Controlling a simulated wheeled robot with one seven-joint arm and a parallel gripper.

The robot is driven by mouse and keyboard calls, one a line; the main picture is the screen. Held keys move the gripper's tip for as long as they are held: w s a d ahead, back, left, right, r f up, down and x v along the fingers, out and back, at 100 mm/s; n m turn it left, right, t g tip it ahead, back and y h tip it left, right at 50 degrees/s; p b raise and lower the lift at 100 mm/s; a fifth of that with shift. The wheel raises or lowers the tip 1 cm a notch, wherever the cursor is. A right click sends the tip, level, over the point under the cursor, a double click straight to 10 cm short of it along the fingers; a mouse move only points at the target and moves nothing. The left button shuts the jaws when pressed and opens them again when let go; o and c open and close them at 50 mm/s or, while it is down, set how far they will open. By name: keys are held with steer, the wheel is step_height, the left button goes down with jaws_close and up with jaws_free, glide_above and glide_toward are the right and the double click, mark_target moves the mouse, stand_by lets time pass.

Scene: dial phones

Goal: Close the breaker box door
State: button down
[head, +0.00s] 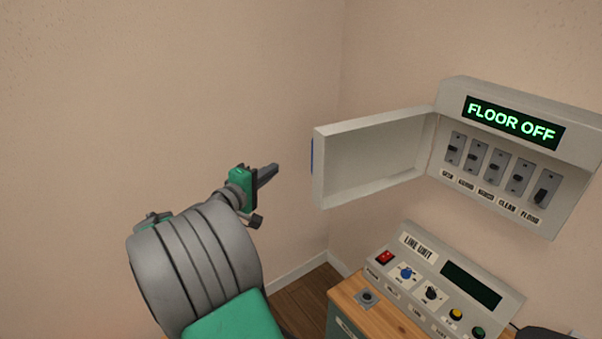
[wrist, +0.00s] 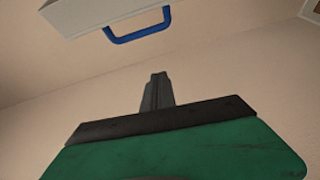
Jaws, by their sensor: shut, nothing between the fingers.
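The breaker box (head: 519,160) hangs on the right wall. Its door (head: 372,158) stands wide open, swung out to the left on its left-hand hinge. A blue handle (head: 313,156) shows edge-on at the door's free edge. In the wrist view the blue handle (wrist: 139,27) sits at the top, on the corner of the door (wrist: 100,12). My gripper (head: 270,171) is to the left of the door, apart from it, with its fingers shut and empty. In the wrist view the shut fingers (wrist: 157,90) point toward the handle, with a gap between.
Inside the box are several switches (head: 497,165) under a lit display reading "FLOOR OFF" (head: 513,122). Below, a line unit (head: 440,284) with knobs and buttons stands on a wooden-topped desk (head: 352,293).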

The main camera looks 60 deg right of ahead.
steer(key=s+d+r+p, duration=0.1)
steer(key=s+d, duration=0.4)
steer(key=d, duration=0.3)
steer(key=shift+s+d+g+h, duration=0.15)
steer(key=shift+d+g+h, duration=0.15)
